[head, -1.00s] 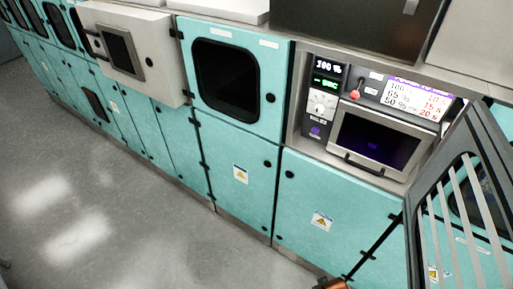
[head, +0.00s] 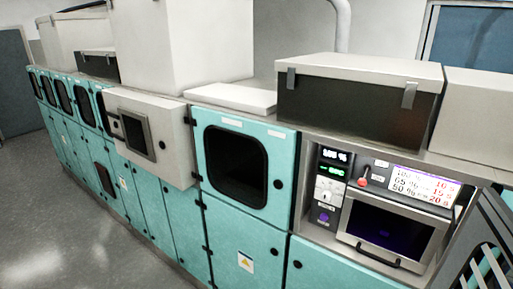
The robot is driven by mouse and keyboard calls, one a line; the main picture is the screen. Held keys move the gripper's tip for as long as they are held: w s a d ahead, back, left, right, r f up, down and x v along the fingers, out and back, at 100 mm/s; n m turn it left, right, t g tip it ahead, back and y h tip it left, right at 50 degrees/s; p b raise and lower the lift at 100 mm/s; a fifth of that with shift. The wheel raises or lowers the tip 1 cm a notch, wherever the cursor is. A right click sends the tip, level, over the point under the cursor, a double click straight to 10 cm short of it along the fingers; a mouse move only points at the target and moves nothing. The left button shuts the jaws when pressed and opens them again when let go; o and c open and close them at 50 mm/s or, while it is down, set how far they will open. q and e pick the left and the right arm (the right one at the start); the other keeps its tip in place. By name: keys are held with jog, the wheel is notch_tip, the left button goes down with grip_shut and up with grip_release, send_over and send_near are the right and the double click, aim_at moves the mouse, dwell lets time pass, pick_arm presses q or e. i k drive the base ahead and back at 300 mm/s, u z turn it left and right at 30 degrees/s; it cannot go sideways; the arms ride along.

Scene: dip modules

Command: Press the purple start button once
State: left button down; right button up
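The purple start button (head: 324,215) is a small dark purple square low on the narrow control panel (head: 331,188) at the right of the head view. Above it on that panel are a white dial (head: 328,189), a green readout (head: 331,173) and a white readout (head: 335,156). To its right is an oven-like unit (head: 393,231) with a dark purple-tinted window and a black handle. Neither of my grippers shows in the head view, so nothing of mine is seen near the button.
A red-knobbed lever (head: 364,179) and a lit chart with numbers (head: 424,187) sit above the oven window. A dark slatted door (head: 478,245) stands open at the right edge. Teal cabinets (head: 239,230) run left; grey floor (head: 60,240) is clear at lower left.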

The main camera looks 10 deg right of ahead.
aim_at(324, 216)
jog(key=z, duration=1.45)
